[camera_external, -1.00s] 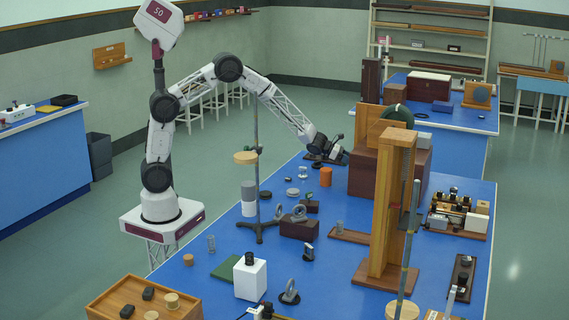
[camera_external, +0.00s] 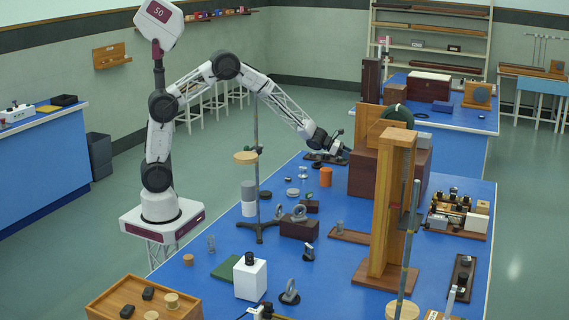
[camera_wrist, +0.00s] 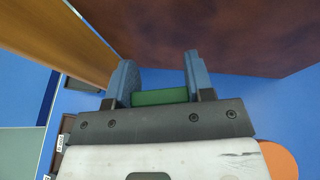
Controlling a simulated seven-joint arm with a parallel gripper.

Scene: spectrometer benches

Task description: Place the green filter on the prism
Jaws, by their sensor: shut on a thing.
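My gripper (camera_wrist: 158,80) is shut on the green filter (camera_wrist: 160,97), which sits between its two blue-grey fingers in the wrist view. In the external view my gripper (camera_external: 344,152) is above the far part of the blue bench, close to the left side of the dark red-brown box. The filter is too small to make out there. I cannot tell which object is the prism; small clear and grey pieces stand on the bench nearby.
The red-brown box (camera_external: 364,172) fills the upper part of the wrist view. An orange cylinder (camera_external: 326,177) stands below my gripper. A tall wooden frame (camera_external: 390,205) and a thin stand (camera_external: 257,190) rise from the bench (camera_external: 340,262). Many small parts lie between them.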

